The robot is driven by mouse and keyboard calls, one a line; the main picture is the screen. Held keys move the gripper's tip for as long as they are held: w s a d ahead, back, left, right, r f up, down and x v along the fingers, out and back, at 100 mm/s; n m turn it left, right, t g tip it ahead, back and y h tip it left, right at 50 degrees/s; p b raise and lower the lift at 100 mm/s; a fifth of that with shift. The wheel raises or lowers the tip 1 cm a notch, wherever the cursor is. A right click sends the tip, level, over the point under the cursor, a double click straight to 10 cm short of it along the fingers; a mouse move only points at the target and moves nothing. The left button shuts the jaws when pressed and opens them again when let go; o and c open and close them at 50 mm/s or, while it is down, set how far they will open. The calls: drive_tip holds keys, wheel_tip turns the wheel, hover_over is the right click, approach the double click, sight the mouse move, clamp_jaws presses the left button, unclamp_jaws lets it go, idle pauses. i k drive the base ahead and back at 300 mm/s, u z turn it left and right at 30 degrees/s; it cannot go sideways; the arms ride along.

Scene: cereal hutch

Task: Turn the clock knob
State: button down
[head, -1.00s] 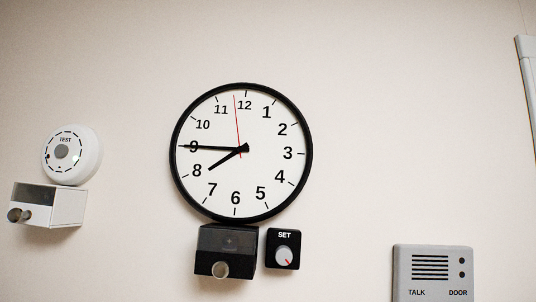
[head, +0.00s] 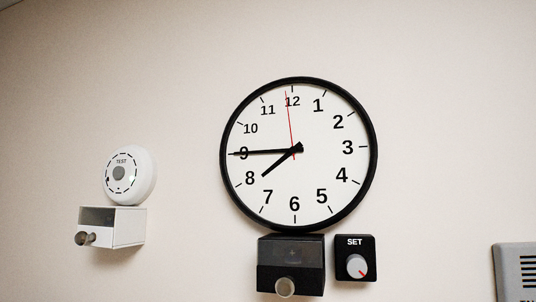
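The wall clock (head: 322,180) is round with a black rim and white face. Its short hand points between 7 and 8 and its long hand points at 9; a thin red hand points just left of 12. Below it on the right is a black box (head: 344,272) marked SET. It carries the clock knob (head: 356,266), round and light grey with a red mark pointing to the lower right. Nothing touches the knob. My gripper is not in view.
A black box with a round knob (head: 285,287) sits left of the SET box, close beside it. A white TEST disc (head: 143,176) sits above a white box (head: 130,228) on the left. A grey panel (head: 510,260) is cut off at the right edge. The wall between is bare.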

sight(356, 266)
drive_tip(key=i, duration=0.85)
